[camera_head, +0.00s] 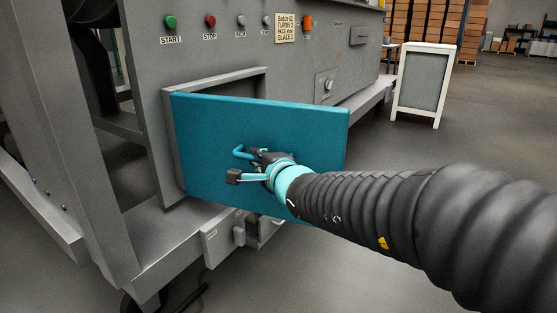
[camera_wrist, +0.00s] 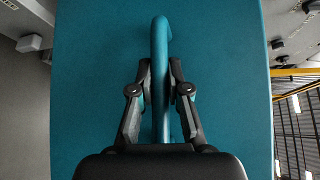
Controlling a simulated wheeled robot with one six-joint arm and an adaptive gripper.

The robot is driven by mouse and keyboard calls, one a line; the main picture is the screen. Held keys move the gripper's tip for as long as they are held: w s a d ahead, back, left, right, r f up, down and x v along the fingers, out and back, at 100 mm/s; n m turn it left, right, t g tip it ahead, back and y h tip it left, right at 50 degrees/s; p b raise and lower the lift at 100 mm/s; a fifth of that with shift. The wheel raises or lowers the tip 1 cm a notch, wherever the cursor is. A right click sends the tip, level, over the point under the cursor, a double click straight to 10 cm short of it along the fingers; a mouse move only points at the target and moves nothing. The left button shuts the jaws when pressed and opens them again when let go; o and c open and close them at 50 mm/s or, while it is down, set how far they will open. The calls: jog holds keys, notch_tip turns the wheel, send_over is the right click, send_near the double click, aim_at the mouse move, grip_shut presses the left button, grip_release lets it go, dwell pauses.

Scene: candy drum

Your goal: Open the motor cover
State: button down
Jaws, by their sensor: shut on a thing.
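The motor cover is a flat teal panel (camera_head: 220,125) on the front of the grey machine. It stands swung out at an angle, its right edge away from the machine and its left edge close to the grey frame around the opening. A teal bar handle (camera_head: 240,153) sits on its face. My gripper (camera_head: 258,158) is shut on this handle. In the wrist view the cover (camera_wrist: 90,80) fills the middle, and my gripper's fingers (camera_wrist: 160,78) close on both sides of the upright handle (camera_wrist: 160,35). The opening behind the cover is mostly hidden.
Above the cover is a row with a green START button (camera_head: 170,22), a red STOP button (camera_head: 210,20) and a label plate (camera_head: 285,28). A grey latch box (camera_head: 222,240) sits below. A white-framed board (camera_head: 424,82) stands at the right. The floor in front is clear.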

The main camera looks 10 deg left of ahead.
jog(key=shift+s+a, duration=0.15)
jog(key=shift+d, duration=0.25)
jog(key=c, duration=1.1)
grip_release()
jog(key=shift+w+d, duration=0.15)
jog(key=shift+w, duration=0.1)
jog(key=shift+c, duration=0.2)
jog(key=shift+s, duration=0.15)
jog(key=v, duration=1.1)
jog(key=shift+s+d, duration=0.15)
jog(key=shift+s, duration=0.2)
jog(key=shift+r, duration=0.15)
